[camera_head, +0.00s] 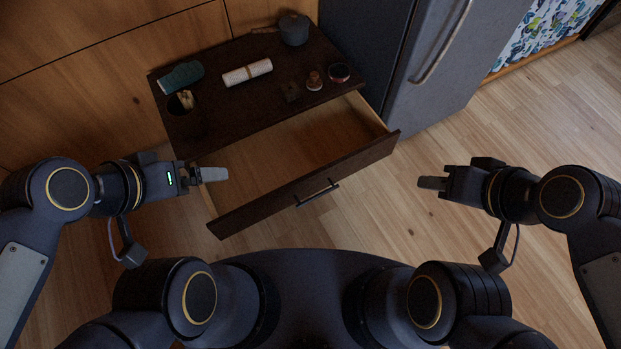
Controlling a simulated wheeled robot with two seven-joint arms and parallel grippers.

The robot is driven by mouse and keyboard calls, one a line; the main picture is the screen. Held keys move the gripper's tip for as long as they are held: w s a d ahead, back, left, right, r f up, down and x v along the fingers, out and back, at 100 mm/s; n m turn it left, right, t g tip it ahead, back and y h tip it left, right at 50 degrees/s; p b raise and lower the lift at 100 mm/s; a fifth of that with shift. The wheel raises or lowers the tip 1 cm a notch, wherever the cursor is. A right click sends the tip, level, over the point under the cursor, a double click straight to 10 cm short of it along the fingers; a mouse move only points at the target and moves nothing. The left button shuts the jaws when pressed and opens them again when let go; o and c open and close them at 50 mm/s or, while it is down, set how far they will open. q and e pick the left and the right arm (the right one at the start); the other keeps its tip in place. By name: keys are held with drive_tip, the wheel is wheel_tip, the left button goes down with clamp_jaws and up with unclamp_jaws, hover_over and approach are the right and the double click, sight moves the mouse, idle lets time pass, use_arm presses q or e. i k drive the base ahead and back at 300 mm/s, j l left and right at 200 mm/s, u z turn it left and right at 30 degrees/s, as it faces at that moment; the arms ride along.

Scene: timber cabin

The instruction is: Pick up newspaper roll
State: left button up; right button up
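The newspaper roll (247,72) is a pale cylinder with a band around its middle. It lies on its side on the dark top of a wooden cabinet, toward the back. My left gripper (214,174) is beside the open drawer's left side, nearer to me than the roll and apart from it. My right gripper (432,183) is over the floor to the right of the drawer, far from the roll. Neither gripper visibly holds anything. The fingers overlap from this angle, so their opening cannot be told.
The cabinet's drawer (316,194) is pulled out toward me and looks empty. A teal item (181,75), a cup-like holder (183,101), a dark pot (294,29), a small brown figure (314,81) and a round dish (339,72) surround the roll. A fridge (440,75) stands right.

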sight(246, 72)
drive_tip(key=i, duration=0.45)
drive_tip(key=i+l, duration=0.15)
drive_tip(key=i, duration=0.35)
drive_tip(key=i+u, duration=0.1)
drive_tip(key=u, duration=0.35)
drive_tip(key=i+u, duration=0.1)
drive_tip(key=u, duration=0.35)
drive_tip(key=l+u, duration=0.15)
drive_tip(key=u, duration=0.25)
drive_tip(key=i+l+u, duration=0.1)
drive_tip(key=u, duration=0.95)
